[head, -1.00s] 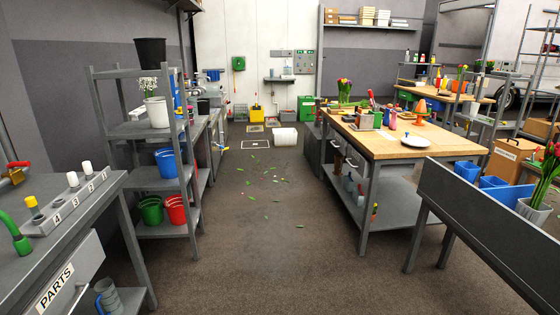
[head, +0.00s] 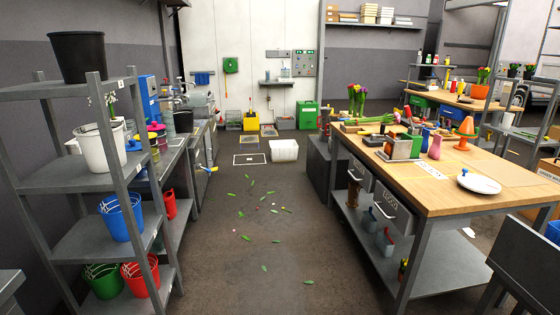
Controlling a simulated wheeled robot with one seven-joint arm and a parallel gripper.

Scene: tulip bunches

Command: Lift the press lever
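I cannot make out a press lever for certain. Grey metal equipment (head: 195,103) stands on the left-hand workbench beyond the shelf, too small to tell its parts. My gripper and arm are not in view.
A grey shelf (head: 62,180) with buckets stands close on the left. A wooden-topped workbench (head: 440,180) with tulips, tools and a white plate (head: 479,184) is on the right. The aisle floor (head: 250,270) between them is open, with scattered green leaves. A white bin (head: 284,151) stands further back.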

